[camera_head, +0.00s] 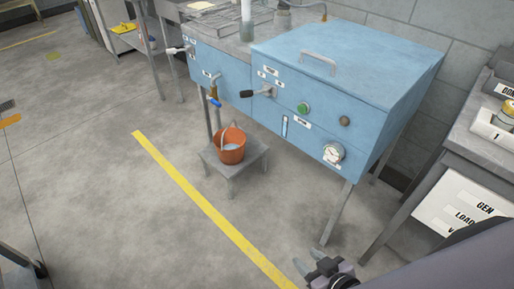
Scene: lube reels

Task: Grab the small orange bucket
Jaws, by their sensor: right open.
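The small orange bucket (231,153) stands upright on a low grey stool (259,164) below the front of a blue machine. Its handle is raised and something pale shows inside it. My right gripper (308,262) is at the bottom edge, open and empty. It is well apart from the bucket, nearer to me and to the right. My left gripper is not in view.
The blue machine (320,80) overhangs behind the bucket, with a tap (213,90), levers and a gauge (333,153). A grey bench (470,140) stands at the right. The floor in front, crossed by a yellow line (200,200), is clear.

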